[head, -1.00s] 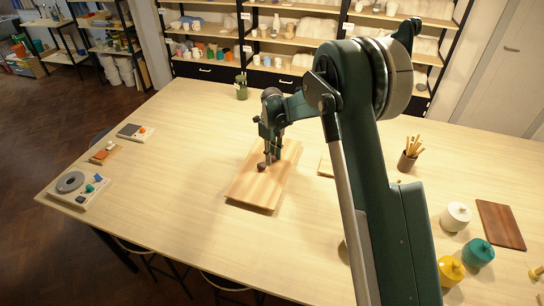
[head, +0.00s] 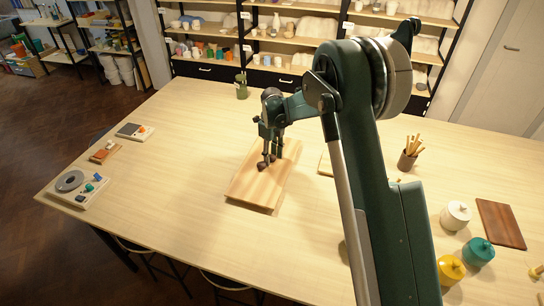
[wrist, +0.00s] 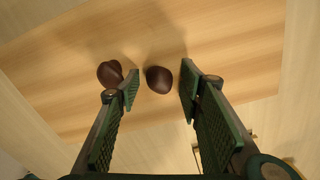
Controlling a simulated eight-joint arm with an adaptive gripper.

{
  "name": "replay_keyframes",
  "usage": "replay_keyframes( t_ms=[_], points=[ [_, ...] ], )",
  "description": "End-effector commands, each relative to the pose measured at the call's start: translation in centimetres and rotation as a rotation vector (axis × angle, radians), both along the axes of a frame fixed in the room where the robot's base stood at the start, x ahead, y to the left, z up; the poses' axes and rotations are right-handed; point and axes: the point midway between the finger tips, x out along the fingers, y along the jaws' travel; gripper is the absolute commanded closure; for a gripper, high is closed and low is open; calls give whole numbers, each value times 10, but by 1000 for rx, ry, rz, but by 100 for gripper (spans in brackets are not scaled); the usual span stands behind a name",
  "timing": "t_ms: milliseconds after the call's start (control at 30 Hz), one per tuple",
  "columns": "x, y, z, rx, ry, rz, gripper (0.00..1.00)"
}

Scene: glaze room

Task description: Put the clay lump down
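Two dark brown lumps show in the wrist view. One clay lump (wrist: 159,79) is between my fingertips, with a gap on each side, and appears to rest on the wooden board (wrist: 225,62). The other lump (wrist: 110,73) lies on the board just outside the left finger, close to it. My gripper (wrist: 160,84) is open, fingers pointing down at the board. In the head view my gripper (head: 272,157) is low over the far half of the board (head: 256,190). A lump (head: 262,167) shows at its fingertips there; the fingers partly hide this area.
The board's near half is bare. A dark green cup (head: 241,91) stands behind, a pot of tools (head: 407,159) to the right. Lidded jars, white (head: 456,215), teal (head: 478,252) and yellow (head: 451,270), stand at the right. Table between is clear.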

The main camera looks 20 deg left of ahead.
Motion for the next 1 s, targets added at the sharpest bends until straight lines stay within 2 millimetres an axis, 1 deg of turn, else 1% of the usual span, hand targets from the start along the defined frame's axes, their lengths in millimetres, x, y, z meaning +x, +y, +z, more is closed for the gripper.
replay_keyframes(
  t_ms=[167, 267, 467, 800, 1000],
  points=[
    [0, 0, 5, 0, 0, 0, 63],
    [0, 0, 13, 0, 0, 0, 63],
    [0, 0, 39, 0, 0, 0, 63],
    [0, 0, 95, 0, 0, 0, 63],
    [0, 0, 115, 0, 0, 0, 63]
  ],
)
